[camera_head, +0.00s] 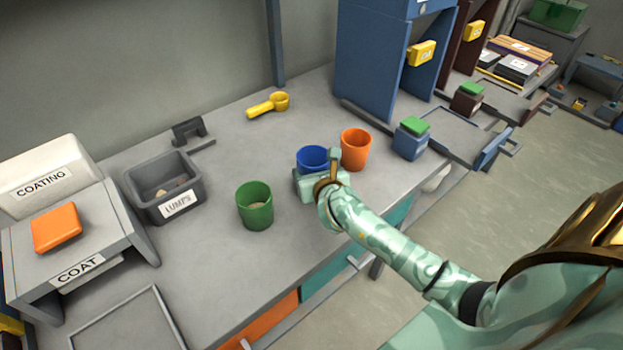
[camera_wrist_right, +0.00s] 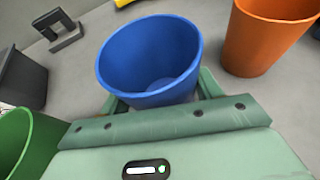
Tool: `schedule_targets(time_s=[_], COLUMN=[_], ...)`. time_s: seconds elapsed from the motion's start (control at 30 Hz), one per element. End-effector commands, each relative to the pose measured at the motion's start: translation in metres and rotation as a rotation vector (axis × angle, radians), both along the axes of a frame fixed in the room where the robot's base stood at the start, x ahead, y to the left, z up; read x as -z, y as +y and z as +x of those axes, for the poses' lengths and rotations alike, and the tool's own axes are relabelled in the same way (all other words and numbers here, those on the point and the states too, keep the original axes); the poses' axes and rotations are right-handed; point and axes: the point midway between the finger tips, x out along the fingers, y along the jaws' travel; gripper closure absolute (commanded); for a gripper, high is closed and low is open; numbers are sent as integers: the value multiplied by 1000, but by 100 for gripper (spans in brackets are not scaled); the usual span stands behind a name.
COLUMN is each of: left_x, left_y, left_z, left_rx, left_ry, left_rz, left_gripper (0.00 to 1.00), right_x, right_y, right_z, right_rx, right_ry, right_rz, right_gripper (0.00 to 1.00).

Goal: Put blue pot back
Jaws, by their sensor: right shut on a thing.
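The blue pot (camera_head: 313,156) is an open cup on the grey table, between the green pot (camera_head: 255,205) and the orange pot (camera_head: 355,149). My right gripper (camera_head: 318,170) is shut on it, with its fingers on either side. In the right wrist view the blue pot (camera_wrist_right: 150,60) sits between the fingers and looks empty inside. I cannot tell whether its base touches the table. My left gripper is not in view.
A grey LUMPS bin (camera_head: 165,188) stands to the left, with a dark bracket (camera_head: 190,130) behind it. A yellow scoop (camera_head: 268,104) lies at the back. A blue cabinet (camera_head: 370,60) and a small blue jar with green lid (camera_head: 411,138) stand to the right.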

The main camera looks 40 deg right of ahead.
Motion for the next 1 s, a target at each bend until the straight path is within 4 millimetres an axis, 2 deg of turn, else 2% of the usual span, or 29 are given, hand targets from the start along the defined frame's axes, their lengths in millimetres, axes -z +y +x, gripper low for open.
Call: schedule_targets(time_s=[0.03, 0.07, 0.43, 0.47, 0.53, 0.87, 1.0], left_x=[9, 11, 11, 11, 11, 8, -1], left_y=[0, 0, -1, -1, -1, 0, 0], left_z=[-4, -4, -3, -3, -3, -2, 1], left_rx=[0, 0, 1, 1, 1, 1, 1], left_ry=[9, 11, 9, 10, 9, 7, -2], left_rz=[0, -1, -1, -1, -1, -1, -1], left_gripper=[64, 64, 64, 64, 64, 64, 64], right_x=[17, 20, 21, 21, 20, 15, 7], right_y=[0, 0, 0, 0, 1, 1, 6], right_z=[-1, 0, 0, -1, -1, 0, -18], right_rx=[1, 1, 1, 1, 1, 0, -1], right_ry=[7, 6, 2, 2, 2, 0, 1], right_rz=[1, 1, -1, -1, -1, 0, 2], right_gripper=[65, 65, 65, 34, 15, 15, 15])
